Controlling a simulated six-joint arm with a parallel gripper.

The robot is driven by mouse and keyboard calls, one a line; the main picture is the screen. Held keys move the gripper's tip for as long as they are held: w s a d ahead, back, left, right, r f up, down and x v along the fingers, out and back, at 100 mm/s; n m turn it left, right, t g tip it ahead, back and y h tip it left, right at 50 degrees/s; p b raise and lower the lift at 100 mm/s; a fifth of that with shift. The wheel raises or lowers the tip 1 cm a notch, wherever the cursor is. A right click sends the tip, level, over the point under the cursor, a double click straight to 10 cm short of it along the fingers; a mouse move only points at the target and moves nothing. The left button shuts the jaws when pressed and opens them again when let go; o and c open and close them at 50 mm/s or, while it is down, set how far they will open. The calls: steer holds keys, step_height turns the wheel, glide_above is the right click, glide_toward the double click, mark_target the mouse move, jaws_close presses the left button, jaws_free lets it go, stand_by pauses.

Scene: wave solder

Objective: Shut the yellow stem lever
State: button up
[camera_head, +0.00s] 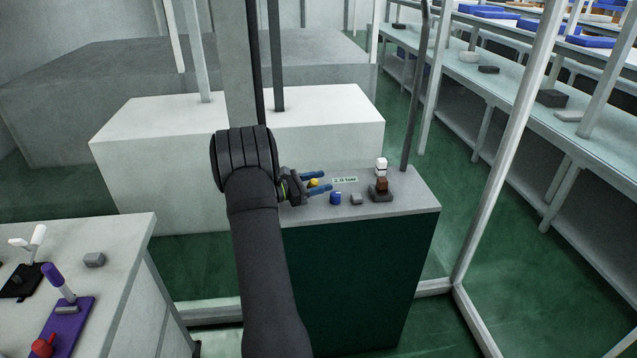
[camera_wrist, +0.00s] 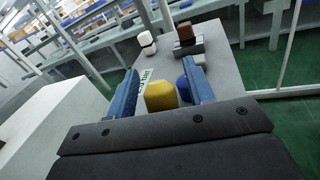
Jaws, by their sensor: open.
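A rounded yellow knob (camera_head: 313,183), which I take to be the end of the yellow stem lever, is over the grey-topped green cabinet (camera_head: 345,255). In the wrist view the yellow knob (camera_wrist: 160,95) lies between my two blue fingers, with a gap to the left finger. It is nearer the right finger; whether they touch is unclear. My gripper (camera_head: 326,181) is open around it, and also shows in the wrist view (camera_wrist: 160,72). The lever's stem and base are hidden behind the knob and gripper, so I cannot tell the lever's angle.
A blue knob (camera_head: 335,198) stands close by the fingers. A small grey block (camera_head: 357,199), a brown block on a grey base (camera_head: 381,188) and a white piece (camera_head: 381,168) are to the right. A "2.0 bar" label (camera_head: 345,180) lies behind. A dark pole rises at the cabinet's back edge.

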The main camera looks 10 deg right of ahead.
jaws_close()
steer(key=shift+a, duration=0.1)
steer(key=a+h, duration=0.1)
steer(key=h, duration=0.1)
steer(key=a+r+n+t+h, duration=0.1)
steer(key=a+h, duration=0.1)
steer(key=shift+r, duration=0.15)
jaws_free()
stand_by(0.3)
